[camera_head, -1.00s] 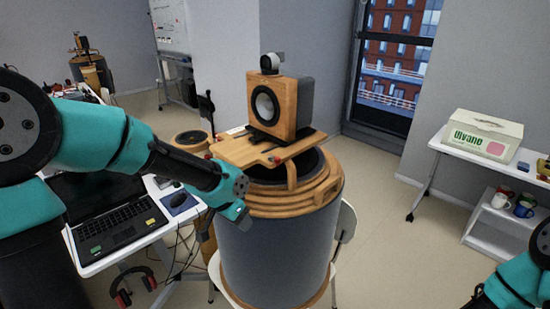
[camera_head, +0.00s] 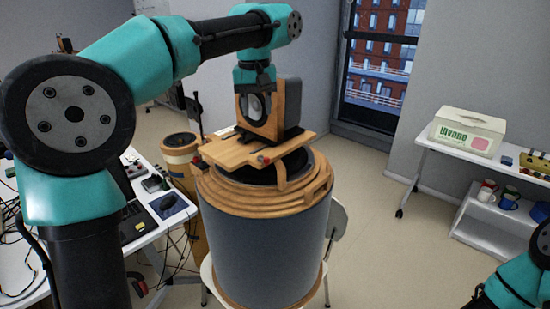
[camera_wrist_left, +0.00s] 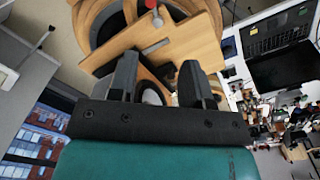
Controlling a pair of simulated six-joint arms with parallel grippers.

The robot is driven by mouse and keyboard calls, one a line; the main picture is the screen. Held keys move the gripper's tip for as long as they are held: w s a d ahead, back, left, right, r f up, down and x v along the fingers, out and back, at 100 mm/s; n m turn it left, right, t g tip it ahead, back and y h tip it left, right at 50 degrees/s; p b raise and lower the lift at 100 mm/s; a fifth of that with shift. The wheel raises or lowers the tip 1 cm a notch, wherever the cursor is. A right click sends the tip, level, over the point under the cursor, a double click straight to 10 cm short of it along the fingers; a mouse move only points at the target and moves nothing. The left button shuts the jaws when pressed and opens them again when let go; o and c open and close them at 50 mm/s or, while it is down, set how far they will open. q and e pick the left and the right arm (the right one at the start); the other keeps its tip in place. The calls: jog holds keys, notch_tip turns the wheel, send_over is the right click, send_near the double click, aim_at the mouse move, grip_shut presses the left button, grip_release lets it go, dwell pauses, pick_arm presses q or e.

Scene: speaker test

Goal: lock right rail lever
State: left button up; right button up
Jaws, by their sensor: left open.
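A wooden speaker (camera_head: 273,112) with a dark round cone stands on a wooden rail plate (camera_head: 235,152) on top of a large grey drum (camera_head: 265,240). A small red-tipped lever (camera_head: 263,160) sits at the plate's front right edge. Another red tip (camera_head: 197,161) shows at its left end. My left gripper (camera_head: 252,108) points down in front of the speaker, above the plate. In the left wrist view its fingers (camera_wrist_left: 160,80) are apart with nothing gripped. There a red knob on a silver lever (camera_wrist_left: 155,14) lies beyond the fingertips. My right gripper is outside the frame.
A desk with a laptop (camera_head: 137,222) and cables is at the left, partly behind my left arm. A white shelf table at the right bears a box (camera_head: 467,130) and several mugs. The floor between drum and table is clear.

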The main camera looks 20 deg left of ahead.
aim_at(267, 158)
pick_arm(q)
jog(key=d+r, duration=0.1)
jog(key=d+r+n, duration=0.1)
jog(key=r, duration=0.1)
jog(key=shift+w+d, duration=0.1)
notch_tip(267, 158, down, 17)
jog(key=shift+f, duration=0.2)
dwell(0.8)
